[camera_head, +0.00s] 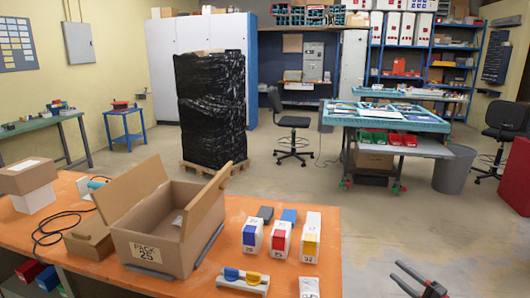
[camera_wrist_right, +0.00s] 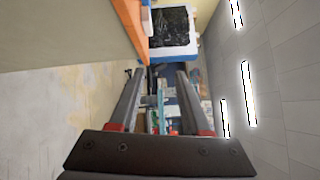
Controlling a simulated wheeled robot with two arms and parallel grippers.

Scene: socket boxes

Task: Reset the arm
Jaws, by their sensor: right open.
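My right gripper (camera_head: 397,270) shows at the lower right of the head view, over the floor beyond the right end of the orange table. Its two dark fingers are apart with nothing between them. In the right wrist view the open fingers (camera_wrist_right: 159,80) point away into the room and hold nothing. My left gripper is not in view. An open cardboard box (camera_head: 150,253) marked "PACK 25" stands on the orange table (camera_head: 318,229). Several socket boxes, among them a blue one (camera_head: 252,236), a red one (camera_head: 281,241) and a yellow one (camera_head: 311,240), stand to its right.
Closed boxes (camera_head: 28,177) and a black cable (camera_head: 52,229) are at the left. A black-wrapped pallet (camera_head: 210,110) and a teal workbench (camera_head: 388,118) stand behind. The floor around my right gripper is clear.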

